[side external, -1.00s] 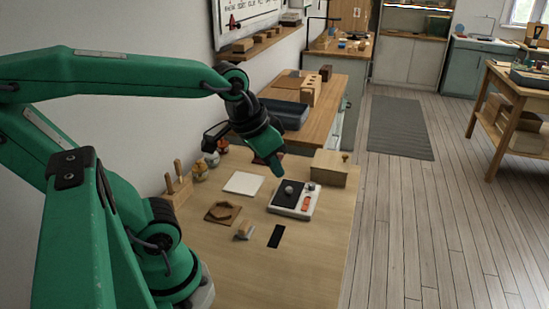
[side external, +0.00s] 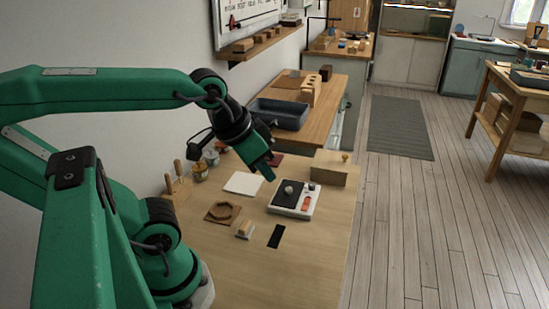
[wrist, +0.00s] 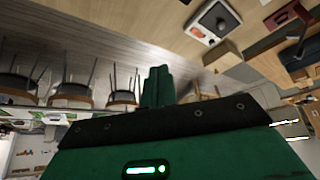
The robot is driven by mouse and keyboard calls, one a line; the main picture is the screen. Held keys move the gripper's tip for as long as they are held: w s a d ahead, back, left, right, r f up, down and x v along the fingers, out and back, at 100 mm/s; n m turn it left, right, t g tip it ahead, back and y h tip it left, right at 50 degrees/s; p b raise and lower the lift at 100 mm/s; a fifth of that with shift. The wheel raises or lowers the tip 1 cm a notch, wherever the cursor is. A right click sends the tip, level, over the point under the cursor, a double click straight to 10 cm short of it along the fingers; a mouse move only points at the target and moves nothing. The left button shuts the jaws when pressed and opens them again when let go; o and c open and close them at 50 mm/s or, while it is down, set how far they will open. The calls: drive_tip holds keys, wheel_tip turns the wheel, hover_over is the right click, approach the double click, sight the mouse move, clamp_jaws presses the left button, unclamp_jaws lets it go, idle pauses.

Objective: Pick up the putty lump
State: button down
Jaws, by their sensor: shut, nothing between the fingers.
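The putty lump appears to be the small pale grey ball (side external: 289,189) on the dark pad of a white tray (side external: 304,212). In the wrist view the ball (wrist: 220,24) shows as a small grey spot on the dark pad at the upper right. My gripper (side external: 269,176) is in the air to the left of the tray, apart from the lump, pointing down and to the right. In the wrist view its green fingers (wrist: 157,72) are together with nothing between them.
A wooden box (side external: 330,168) stands behind the tray. A white square (side external: 243,183), a brown board with a wooden ring (side external: 223,211), a small block (side external: 245,229) and a black strip (side external: 277,236) lie nearby. The table's front is clear.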

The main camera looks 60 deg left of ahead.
drive_tip(key=c, duration=2.1)
unclamp_jaws()
drive_tip(key=o, duration=0.9)
drive_tip(key=n+g, duration=0.5)
drive_tip(key=n, duration=0.8)
hover_over(289, 188)
drive_tip(key=f, duration=1.3)
drive_tip(key=shift+s+d+f, duration=0.1)
drive_tip(key=shift+s+d, duration=0.05)
drive_tip(key=shift+d, duration=0.2)
drive_tip(key=shift+a+f+n+g, duration=0.3)
drive_tip(key=shift+f, duration=1.35)
